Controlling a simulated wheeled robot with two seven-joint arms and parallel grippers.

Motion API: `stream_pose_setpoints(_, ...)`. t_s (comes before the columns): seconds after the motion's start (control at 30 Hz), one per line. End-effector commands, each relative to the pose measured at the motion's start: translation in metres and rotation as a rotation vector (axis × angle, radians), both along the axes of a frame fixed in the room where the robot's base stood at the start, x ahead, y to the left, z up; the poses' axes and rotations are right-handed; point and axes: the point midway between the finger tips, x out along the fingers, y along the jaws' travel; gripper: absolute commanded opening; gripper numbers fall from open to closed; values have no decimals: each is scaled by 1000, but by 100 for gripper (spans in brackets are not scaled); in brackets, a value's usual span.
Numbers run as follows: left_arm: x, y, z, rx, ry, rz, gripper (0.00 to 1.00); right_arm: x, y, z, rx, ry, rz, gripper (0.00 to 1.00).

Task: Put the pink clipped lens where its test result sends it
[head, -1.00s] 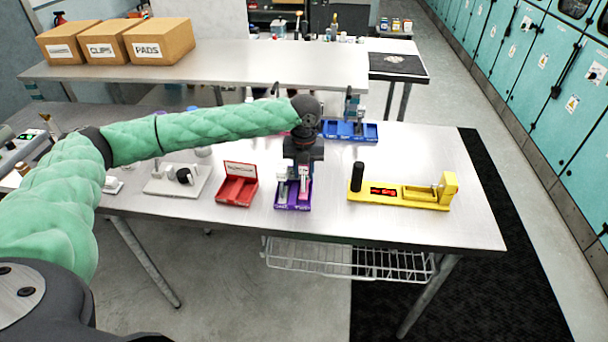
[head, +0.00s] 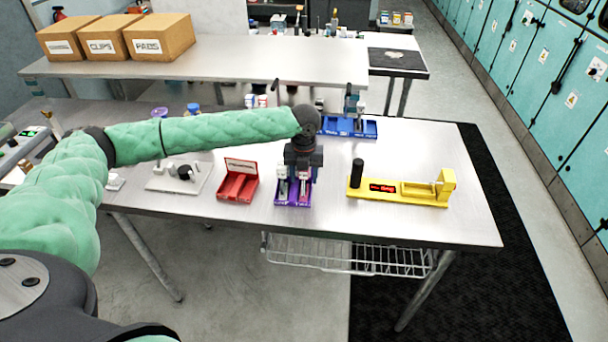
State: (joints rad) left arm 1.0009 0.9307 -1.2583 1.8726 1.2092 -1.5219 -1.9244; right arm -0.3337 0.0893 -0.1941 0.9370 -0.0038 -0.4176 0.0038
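My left gripper (head: 303,172) is over the purple two-compartment tray (head: 278,201) near the table's front edge. Its dark fingers look spread apart, one toward each side. A small pinkish piece (head: 303,190), which looks like the pink clipped lens, stands in the tray's right compartment below the gripper. A pale piece (head: 283,188) is in the left compartment. The gripper hides the back of the tray, and the tray's labels are too small to read. The yellow tester (head: 425,200) with a lit red display (head: 382,188) stands to the right. My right gripper is out of view.
A red tray (head: 238,186) with an upright label stands left of the purple one. A blue tray (head: 362,130) is behind. A white fixture (head: 178,178) is further left. The table (head: 440,150) is clear between the blue tray and yellow tester. Cardboard boxes (head: 160,38) sit on the back bench.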

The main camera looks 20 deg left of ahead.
Motion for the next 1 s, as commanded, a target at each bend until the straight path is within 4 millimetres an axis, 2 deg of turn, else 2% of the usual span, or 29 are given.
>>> stream_pose_setpoints(0.27,1,0,9,0,-2,0,49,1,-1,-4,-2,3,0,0)
stream_pose_setpoints(0.33,1,0,18,0,-3,0,49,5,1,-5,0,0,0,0)
stream_pose_setpoints(0.4,1,0,29,0,-2,1,49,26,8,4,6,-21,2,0)
stream_pose_setpoints(0.53,1,0,55,-1,-3,1,49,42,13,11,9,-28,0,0)
stream_pose_setpoints(0.8,1,0,102,0,-2,0,49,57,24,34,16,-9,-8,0)
stream_pose_setpoints(1.0,0,0,119,0,0,0,49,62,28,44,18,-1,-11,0)
